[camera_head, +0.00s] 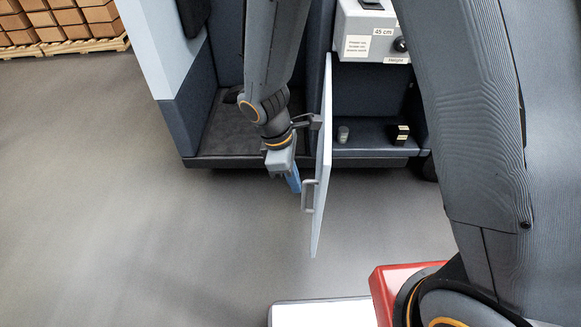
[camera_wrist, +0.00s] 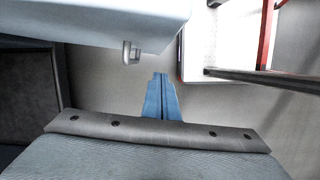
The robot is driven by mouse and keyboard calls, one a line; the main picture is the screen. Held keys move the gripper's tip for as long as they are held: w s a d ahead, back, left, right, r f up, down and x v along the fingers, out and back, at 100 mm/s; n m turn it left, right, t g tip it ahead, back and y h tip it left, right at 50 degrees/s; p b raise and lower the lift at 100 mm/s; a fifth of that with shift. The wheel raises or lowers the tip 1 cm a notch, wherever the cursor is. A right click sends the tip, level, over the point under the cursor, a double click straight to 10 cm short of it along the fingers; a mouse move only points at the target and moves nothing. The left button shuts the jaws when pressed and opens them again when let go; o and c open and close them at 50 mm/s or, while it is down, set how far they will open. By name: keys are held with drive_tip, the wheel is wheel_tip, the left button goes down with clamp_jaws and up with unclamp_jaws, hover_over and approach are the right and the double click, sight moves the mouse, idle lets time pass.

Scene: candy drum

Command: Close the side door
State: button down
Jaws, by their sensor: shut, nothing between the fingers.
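The side door (camera_head: 321,170) is a thin pale panel. It stands open, swung out from the dark cabinet toward me and seen nearly edge-on. Its grey bar handle (camera_head: 308,196) is on the left face. My gripper (camera_head: 295,184) is just left of the door, near the handle, with its blue fingers pointing down. The fingers are shut and empty. In the wrist view the fingers (camera_wrist: 161,90) are below and right of the door (camera_wrist: 100,20) and its handle (camera_wrist: 131,52), with a gap to the handle. I cannot tell whether any part of my arm touches the door.
The open compartment (camera_head: 365,135) right of the door holds a small grey cylinder (camera_head: 343,134) and a small black box (camera_head: 399,133). A control box (camera_head: 372,35) with a knob sits above. Boxes on pallets (camera_head: 62,20) stand far left. The floor (camera_head: 130,220) on the left is clear.

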drive_tip(key=shift+s+d+f+p, duration=0.1)
drive_tip(key=shift+d+f+p, duration=0.05)
drive_tip(key=shift+d, duration=0.55)
drive_tip(key=shift+s+d+f+p, duration=0.1)
drive_tip(key=shift+s+d+f, duration=0.1)
drive_tip(key=shift+d, duration=0.55)
drive_tip(key=shift+s+d+f+p, duration=0.1)
drive_tip(key=shift+d+f+p, duration=0.05)
drive_tip(key=shift+d, duration=0.55)
